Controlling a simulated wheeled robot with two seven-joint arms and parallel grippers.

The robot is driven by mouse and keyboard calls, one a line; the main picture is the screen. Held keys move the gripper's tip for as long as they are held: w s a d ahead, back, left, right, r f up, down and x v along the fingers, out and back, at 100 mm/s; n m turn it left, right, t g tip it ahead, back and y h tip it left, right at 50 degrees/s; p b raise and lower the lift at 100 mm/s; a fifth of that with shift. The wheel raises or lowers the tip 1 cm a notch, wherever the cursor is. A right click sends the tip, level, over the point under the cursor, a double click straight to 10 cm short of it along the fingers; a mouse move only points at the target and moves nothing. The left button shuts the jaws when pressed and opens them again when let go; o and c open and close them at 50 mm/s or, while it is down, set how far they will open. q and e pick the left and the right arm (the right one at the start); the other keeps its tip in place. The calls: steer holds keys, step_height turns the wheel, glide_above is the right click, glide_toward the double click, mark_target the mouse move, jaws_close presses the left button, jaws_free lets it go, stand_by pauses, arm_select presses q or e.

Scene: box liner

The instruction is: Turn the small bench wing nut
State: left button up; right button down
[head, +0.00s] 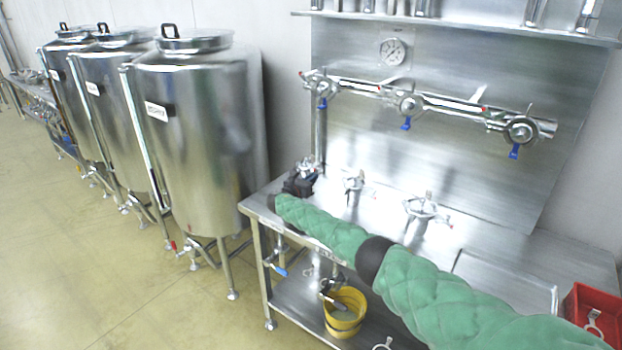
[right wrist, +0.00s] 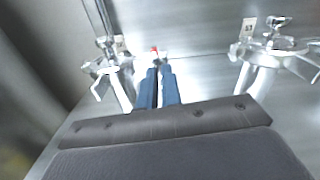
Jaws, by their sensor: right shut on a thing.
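My right gripper (head: 302,178) is at the far left end of the steel bench (head: 385,240), at the end of my green-sleeved arm. In the right wrist view its blue fingers (right wrist: 161,66) are close together on a small metal part with a red tip (right wrist: 154,49), which I take to be the small wing nut. The fingers hide most of it. Clamp fittings with wing nuts stand on the bench: a middle one (head: 354,182) and a larger right one (head: 422,206). The right wrist view shows one fitting left (right wrist: 108,66) and one right (right wrist: 273,52) of the fingers. My left gripper is not in view.
A pipe manifold with blue-handled valves (head: 408,103) and a gauge (head: 392,51) are on the back panel. Steel tanks (head: 195,130) stand left of the bench. A yellow bucket (head: 345,312) is on the lower shelf. A red bin (head: 594,312) is at right.

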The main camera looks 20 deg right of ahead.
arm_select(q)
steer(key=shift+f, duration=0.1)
arm_select(e)
steer(key=c, duration=1.6)
jaws_free()
steer(key=shift+f, duration=0.1)
steer(key=shift+s+a, duration=0.35)
steer(key=shift+a, duration=0.15)
steer(key=b+v, duration=0.1)
steer(key=v, duration=0.4)
steer(key=shift+s+a+f+b, duration=0.1)
steer(key=shift+b, duration=0.2)
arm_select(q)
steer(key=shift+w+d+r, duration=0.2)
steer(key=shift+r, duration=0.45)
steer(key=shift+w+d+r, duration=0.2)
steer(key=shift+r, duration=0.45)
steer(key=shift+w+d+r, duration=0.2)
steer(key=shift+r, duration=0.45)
arm_select(e)
steer(key=shift+s+a, duration=0.35)
steer(key=shift+a, duration=0.1)
